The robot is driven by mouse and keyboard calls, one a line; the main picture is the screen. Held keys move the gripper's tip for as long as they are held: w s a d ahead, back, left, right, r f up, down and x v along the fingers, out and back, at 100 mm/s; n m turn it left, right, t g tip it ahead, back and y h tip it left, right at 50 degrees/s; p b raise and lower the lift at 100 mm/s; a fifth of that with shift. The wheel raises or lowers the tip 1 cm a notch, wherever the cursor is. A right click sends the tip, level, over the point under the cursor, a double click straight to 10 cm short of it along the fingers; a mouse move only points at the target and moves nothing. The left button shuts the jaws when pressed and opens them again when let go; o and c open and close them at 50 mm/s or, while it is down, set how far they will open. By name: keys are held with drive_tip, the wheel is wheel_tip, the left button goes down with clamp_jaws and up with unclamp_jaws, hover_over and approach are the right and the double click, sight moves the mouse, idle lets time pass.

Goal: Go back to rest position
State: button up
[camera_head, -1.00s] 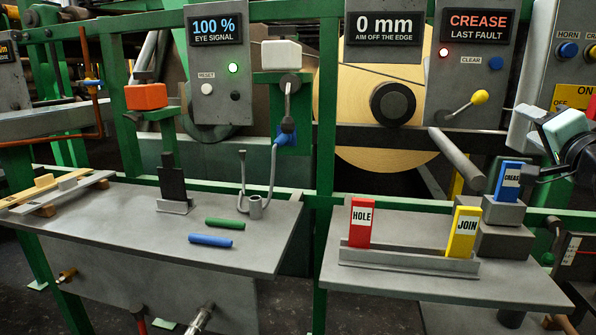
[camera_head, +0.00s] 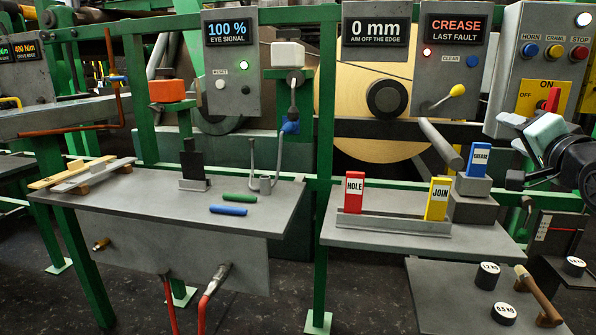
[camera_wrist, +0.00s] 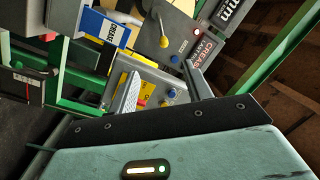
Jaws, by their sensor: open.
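My gripper (camera_head: 514,133) is at the right of the head view, open and empty, with its fingers pointing left. The blue CREASE block (camera_head: 479,159) stands upright on a grey stepped block (camera_head: 473,187), left of and below my fingers, with a gap between. In the wrist view, both grey fingers of my gripper (camera_wrist: 163,78) are spread with nothing between them, and the blue block (camera_wrist: 103,28) shows at upper left. The red HOLE block (camera_head: 355,192) and yellow JOIN block (camera_head: 438,198) stand in a grey rack (camera_head: 395,224).
A control box (camera_head: 545,60) with buttons is close behind my gripper. A handle with a yellow knob (camera_head: 457,90) projects left of it. Round weights (camera_head: 487,275) sit on a low shelf. Green and blue rods (camera_head: 228,211) lie on the left table (camera_head: 150,215).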

drive_tip(key=s+a+f+n+g+y, duration=0.2)
drive_tip(key=a+f+n+g, duration=0.25)
drive_tip(key=a+f, duration=0.4)
drive_tip(key=s+a+f+n+g+y, duration=0.2)
drive_tip(key=s+a+f+n+g, duration=0.25)
drive_tip(key=a, duration=0.75)
drive_tip(key=s+a+f+n+g, duration=0.3)
drive_tip(key=s, duration=0.4)
drive_tip(key=s+a+f+n+g+h, duration=0.1)
drive_tip(key=s+a+f+n+g, duration=0.2)
drive_tip(key=s, duration=0.3)
drive_tip(key=s+a+f+n+g, duration=0.3)
drive_tip(key=s+n, duration=0.1)
drive_tip(key=s, duration=0.3)
wheel_tip(320, 180, up, 21)
drive_tip(key=p, duration=2)
drive_tip(key=shift+d+f+p, duration=0.15)
drive_tip(key=shift+f+p, duration=0.05)
drive_tip(key=shift+p, duration=0.15)
drive_tip(key=shift+s, duration=0.1)
